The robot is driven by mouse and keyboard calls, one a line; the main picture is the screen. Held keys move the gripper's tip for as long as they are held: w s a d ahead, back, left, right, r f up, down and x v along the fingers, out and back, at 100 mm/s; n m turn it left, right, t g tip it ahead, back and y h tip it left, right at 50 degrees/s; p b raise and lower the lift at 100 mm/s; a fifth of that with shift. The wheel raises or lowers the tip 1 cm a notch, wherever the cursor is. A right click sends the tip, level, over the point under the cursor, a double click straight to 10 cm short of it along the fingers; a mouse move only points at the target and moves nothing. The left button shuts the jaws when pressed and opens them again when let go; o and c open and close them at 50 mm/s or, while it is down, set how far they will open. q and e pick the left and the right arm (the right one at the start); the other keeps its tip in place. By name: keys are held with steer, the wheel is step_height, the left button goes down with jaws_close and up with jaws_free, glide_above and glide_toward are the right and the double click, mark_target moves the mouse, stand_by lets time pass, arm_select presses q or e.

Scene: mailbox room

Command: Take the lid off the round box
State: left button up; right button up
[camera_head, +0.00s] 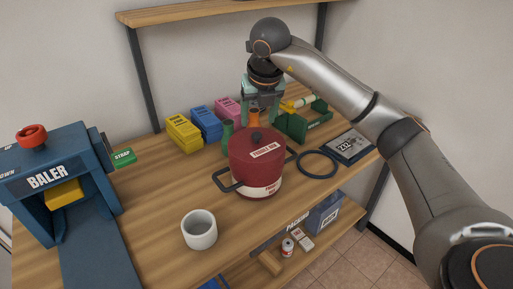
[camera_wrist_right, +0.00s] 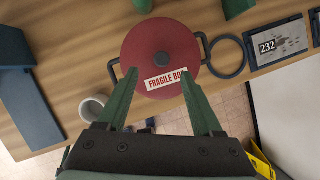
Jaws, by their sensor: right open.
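The round box (camera_head: 256,180) is a dark red pot-like box with two dark side handles, standing upright on the wooden table. Its red lid (camera_head: 245,148) is on it, with a small knob (camera_head: 257,136) on top and a "FRAGILE BOX" label. My right gripper (camera_head: 261,116) is open and empty above the lid, its green fingers pointing down and apart from the knob. In the right wrist view the lid (camera_wrist_right: 150,45) lies beyond the two spread fingertips (camera_wrist_right: 158,72). My left gripper is not in view.
A white mug (camera_head: 199,230) stands in front of the box, and a blue baler (camera_head: 60,180) at left. A dark ring (camera_head: 318,164) and a "232" scale (camera_head: 349,147) lie at right. Yellow, blue and pink bins (camera_head: 206,124) and a green tray (camera_head: 290,125) stand behind.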

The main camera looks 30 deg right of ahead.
mark_target(257, 134)
steer(key=shift+p+x, duration=0.45)
steer(key=shift+x, duration=3)
steer(key=shift+d, duration=0.2)
jaws_close()
steer(key=shift+r, duration=0.1)
